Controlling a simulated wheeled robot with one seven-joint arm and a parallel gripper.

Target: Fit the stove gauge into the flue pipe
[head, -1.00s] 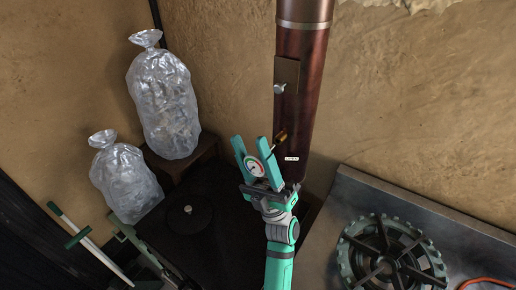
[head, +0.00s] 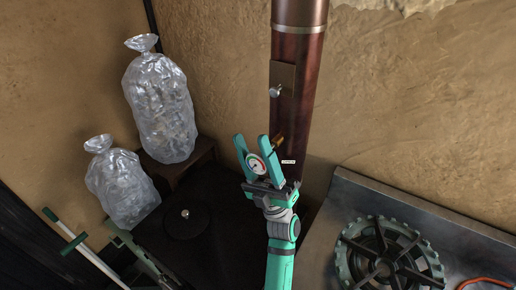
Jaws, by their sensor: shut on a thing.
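The stove gauge (head: 254,162) has a round white dial with a red part, and it sits between the green fingers of my gripper (head: 256,149). My gripper is shut on it. A brass-coloured piece (head: 277,140) shows just right of the right fingertip; I cannot tell whether it belongs to the gauge or the pipe. The dark red flue pipe (head: 302,92) stands upright behind and to the right of my gripper. It carries a brown plate (head: 283,75) with a silver knob (head: 275,92), above my gripper. The pipe's lower end is partly hidden by my arm.
Two clear filled bags (head: 160,105) (head: 122,185) stand at the left, beside the dark stove top (head: 215,200) with its round lid (head: 187,217). A metal counter with a burner (head: 383,255) is at the right. Green-handled tools (head: 72,242) lean at the lower left.

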